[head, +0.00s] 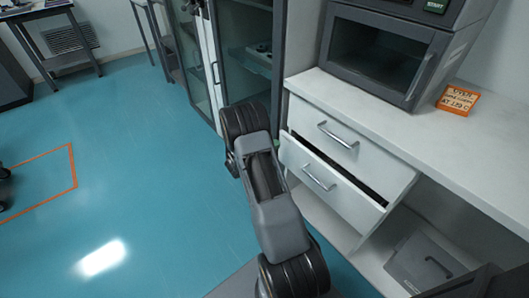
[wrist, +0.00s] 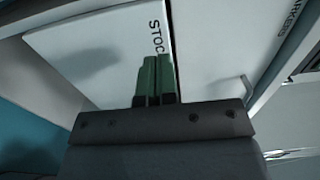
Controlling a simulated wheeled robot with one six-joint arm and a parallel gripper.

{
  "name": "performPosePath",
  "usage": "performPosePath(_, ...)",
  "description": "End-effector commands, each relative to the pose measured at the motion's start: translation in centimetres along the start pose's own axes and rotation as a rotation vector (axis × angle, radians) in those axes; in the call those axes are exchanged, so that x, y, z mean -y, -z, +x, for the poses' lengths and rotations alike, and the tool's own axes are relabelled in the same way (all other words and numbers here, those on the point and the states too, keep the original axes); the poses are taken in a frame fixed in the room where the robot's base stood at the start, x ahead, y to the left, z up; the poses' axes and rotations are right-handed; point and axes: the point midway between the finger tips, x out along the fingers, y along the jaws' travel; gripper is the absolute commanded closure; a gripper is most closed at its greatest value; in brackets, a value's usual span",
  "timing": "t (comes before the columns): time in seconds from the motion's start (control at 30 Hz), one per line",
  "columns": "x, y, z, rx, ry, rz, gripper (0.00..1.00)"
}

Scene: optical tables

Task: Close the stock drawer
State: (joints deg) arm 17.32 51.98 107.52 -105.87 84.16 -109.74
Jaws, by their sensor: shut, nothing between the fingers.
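The stock drawer (head: 330,190) is the lower of two white drawers under the counter. It stands partly open, with a dark gap along its top edge. Its white front (wrist: 90,55) shows in the wrist view with the letters "STOC" near its edge; the rest of the label is hidden behind my fingers. My gripper (wrist: 157,80) has green fingertips pressed together, empty, in front of that drawer front near its labelled edge. I cannot tell whether they touch it. In the head view my arm hides most of the gripper.
The upper drawer (head: 325,130), labelled "MARKERS" in the wrist view (wrist: 225,45), looks shut. A glass-door cabinet (head: 245,60) stands left of the drawers. The blue floor (head: 130,170) at left is largely clear.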

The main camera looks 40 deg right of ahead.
Motion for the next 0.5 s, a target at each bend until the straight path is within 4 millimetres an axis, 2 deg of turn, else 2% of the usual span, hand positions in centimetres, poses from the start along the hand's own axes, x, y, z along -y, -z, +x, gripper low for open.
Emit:
performPosePath(0.2, -0.1, 0.0, 2.6, -0.002, 0.000, 0.002, 1.00)
performPosePath(0.5, 0.1, 0.0, 3.8, 0.000, 0.001, 0.001, 1.00)
